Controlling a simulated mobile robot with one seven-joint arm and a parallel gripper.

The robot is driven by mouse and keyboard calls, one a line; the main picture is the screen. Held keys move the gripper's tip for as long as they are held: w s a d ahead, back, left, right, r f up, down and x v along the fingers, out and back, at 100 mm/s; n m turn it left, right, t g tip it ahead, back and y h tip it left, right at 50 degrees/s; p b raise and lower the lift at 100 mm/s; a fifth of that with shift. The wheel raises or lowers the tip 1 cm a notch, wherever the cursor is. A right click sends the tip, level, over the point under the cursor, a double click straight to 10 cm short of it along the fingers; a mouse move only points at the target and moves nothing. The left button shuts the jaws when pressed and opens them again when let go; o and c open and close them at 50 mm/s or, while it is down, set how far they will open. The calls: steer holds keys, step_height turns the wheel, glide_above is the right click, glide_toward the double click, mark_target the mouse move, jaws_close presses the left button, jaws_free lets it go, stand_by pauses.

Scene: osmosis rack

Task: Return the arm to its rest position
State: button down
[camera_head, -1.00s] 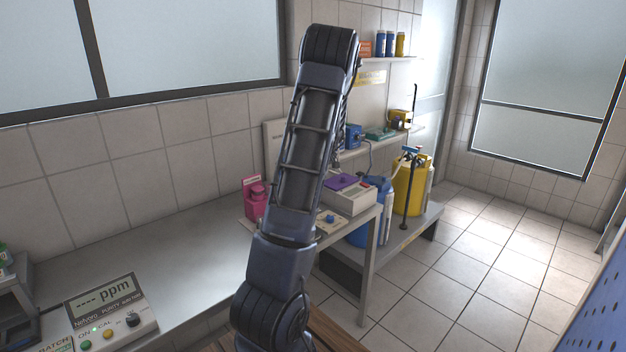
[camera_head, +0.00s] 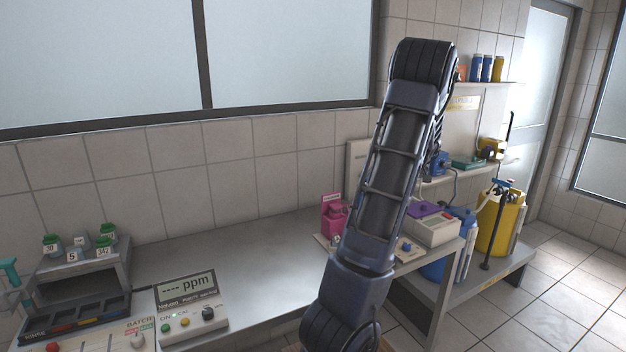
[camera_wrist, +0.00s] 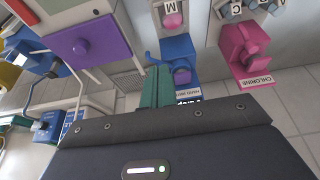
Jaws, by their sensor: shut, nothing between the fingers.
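My arm rises through the middle of the head view, bent at a dark elbow near the top, in front of the wall and the bench's far end. My gripper is hidden in the head view. In the wrist view, its two teal fingers (camera_wrist: 157,87) stand together past the dark gripper body, shut and empty. Beyond them are a blue dispenser (camera_wrist: 178,62) and a pink dispenser labelled CHLORINE (camera_wrist: 243,50), both upside down in that view. I cannot tell whether the fingertips touch the blue one.
A ppm meter (camera_head: 190,303) and a rack of green-capped jars (camera_head: 80,265) stand on the bench at left. A grey box with a purple top (camera_head: 432,222) and a pink container (camera_head: 335,215) stand near my arm. The bench middle (camera_head: 240,255) is clear.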

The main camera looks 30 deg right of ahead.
steer(key=w+a+r, duration=0.1)
steer(key=a+r, duration=0.3)
steer(key=a, duration=0.7)
steer(key=w+a+r+g, duration=0.1)
steer(key=a+r, duration=0.3)
steer(key=a, duration=0.8)
steer(key=w+a+r, duration=0.1)
steer(key=a+r, duration=0.3)
steer(key=a, duration=0.7)
steer(key=s+a+t, duration=0.1)
steer(key=s+a, duration=1.9)
steer(key=a, duration=0.1)
steer(key=shift+a+f, duration=0.2)
steer(key=shift+a, duration=0.2)
